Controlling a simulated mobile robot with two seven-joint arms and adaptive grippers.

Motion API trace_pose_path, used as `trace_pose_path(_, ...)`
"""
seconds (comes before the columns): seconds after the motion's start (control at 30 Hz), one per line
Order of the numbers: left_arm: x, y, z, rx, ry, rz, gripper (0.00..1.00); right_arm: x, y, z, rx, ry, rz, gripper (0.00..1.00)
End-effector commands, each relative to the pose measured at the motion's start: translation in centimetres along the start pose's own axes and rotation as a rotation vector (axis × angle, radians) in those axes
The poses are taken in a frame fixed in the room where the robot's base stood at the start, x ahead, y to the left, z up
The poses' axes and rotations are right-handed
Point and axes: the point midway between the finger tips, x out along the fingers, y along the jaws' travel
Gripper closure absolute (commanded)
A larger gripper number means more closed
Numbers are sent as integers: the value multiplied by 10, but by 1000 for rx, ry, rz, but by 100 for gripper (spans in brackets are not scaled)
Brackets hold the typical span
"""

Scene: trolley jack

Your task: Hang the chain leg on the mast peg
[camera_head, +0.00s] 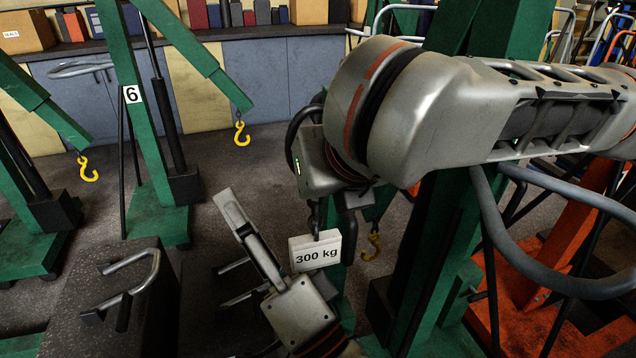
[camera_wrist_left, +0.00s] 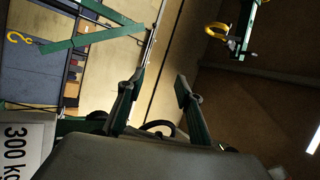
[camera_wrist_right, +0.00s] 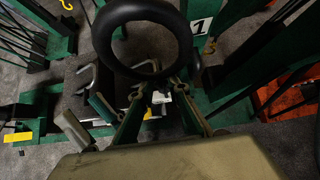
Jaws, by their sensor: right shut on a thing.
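The chain leg shows as a large black ring (camera_wrist_right: 108,30) in the right wrist view. In the head view, dark links (camera_head: 313,218) hang below my right wrist, with a white "300 kg" tag (camera_head: 316,252). My right gripper (camera_wrist_right: 163,92) is shut on the ring's near side. In the head view, its fingers are mostly hidden behind its own body. My left gripper (camera_wrist_left: 156,88) is open and empty, its fingers apart; in the head view it points up left of the tag. A green mast (camera_head: 425,270) stands right of the tag. I cannot make out its peg.
A curved grey tube handle (camera_head: 560,282) is at the right, over an orange jack (camera_head: 575,235). A dark block with a grey handle (camera_head: 125,285) is at lower left. Jack 6 (camera_head: 150,130) and yellow hooks (camera_head: 240,133) stand behind.

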Motion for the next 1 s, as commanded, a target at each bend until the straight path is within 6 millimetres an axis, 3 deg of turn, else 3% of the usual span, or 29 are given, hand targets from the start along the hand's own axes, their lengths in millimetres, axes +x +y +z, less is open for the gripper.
trace_pose_path(0.1,6,5,12,435,20,-131,65,-1,0,2,1,-6,0,100)
trace_pose_path(0.27,4,24,13,1041,71,-316,65,-1,0,2,0,-5,0,100)
trace_pose_path(0.57,-29,89,2,2139,156,-809,65,-1,0,2,1,-6,0,100)
trace_pose_path(0.77,-58,143,5,2798,86,-1341,65,-1,0,2,1,-6,0,100)
trace_pose_path(0.8,-64,157,10,-2693,-57,1361,65,-1,0,2,0,-6,0,100)
trace_pose_path(1.0,-94,230,53,-1969,22,1326,65,-1,0,2,0,-6,0,100)
